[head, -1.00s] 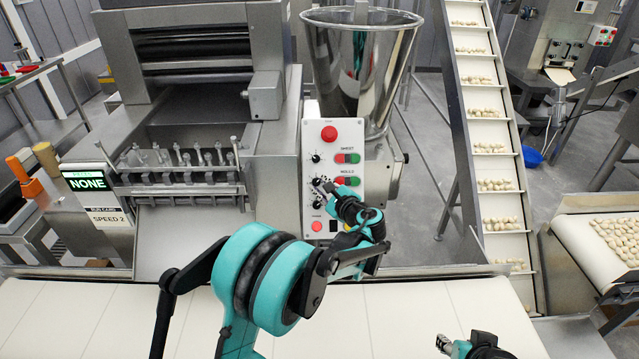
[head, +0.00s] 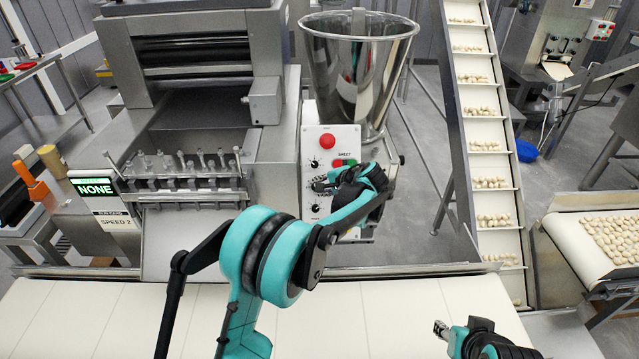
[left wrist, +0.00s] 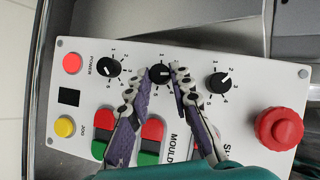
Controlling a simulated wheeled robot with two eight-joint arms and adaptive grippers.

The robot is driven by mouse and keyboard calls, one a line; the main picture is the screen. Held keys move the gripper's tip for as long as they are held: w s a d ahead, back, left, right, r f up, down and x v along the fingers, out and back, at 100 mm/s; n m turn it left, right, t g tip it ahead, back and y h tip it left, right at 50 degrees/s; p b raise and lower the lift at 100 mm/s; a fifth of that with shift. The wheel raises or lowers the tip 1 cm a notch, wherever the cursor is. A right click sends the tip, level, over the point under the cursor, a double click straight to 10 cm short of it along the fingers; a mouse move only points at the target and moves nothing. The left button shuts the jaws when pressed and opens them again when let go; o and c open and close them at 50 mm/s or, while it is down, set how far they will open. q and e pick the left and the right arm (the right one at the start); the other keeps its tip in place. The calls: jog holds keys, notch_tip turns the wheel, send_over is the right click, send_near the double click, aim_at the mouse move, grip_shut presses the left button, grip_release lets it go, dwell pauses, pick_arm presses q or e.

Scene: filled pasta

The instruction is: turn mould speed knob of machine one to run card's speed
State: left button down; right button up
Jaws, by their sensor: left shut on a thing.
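Machine one's white control panel (head: 318,150) stands upright at the centre of the head view. In the left wrist view the panel lies sideways, with the black mould speed knob (left wrist: 160,74) between two other knobs. My left gripper (head: 320,184) reaches the panel from the right; in the left wrist view its fingers (left wrist: 164,77) are closed on either side of the mould speed knob. The knob's pointer is too small to read surely. The run card (head: 115,221) at left reads SPEED 2. My right gripper (head: 440,329) is at the lower right, away from the panel; its jaws are unclear.
A dark display (head: 95,188) above the run card reads NONE. A red mushroom button (left wrist: 279,128) and another knob (left wrist: 221,82) flank the held knob; a further knob (left wrist: 108,67) lies on its other side. A steel hopper (head: 358,70) stands behind the panel. A pale belt (head: 80,310) crosses the front.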

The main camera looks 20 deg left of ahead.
pick_arm(q)
jog(key=n, duration=0.1)
jog(key=n+h+p, duration=0.1)
jog(key=n+g+h+p, duration=0.1)
jog(key=shift+a+r+n, duration=0.2)
jog(key=shift+r+n, duration=0.05)
jog(key=shift+n, duration=0.05)
jog(key=shift+a+n+h+p, duration=0.15)
jog(key=shift+n+h+p, duration=0.45)
jog(key=shift+n+h, duration=0.6)
jog(key=shift+n, duration=0.3)
jog(key=c, duration=1.3)
grip_release()
jog(key=shift+c, duration=0.2)
jog(key=v, duration=1.2)
jog(key=shift+w, duration=0.25)
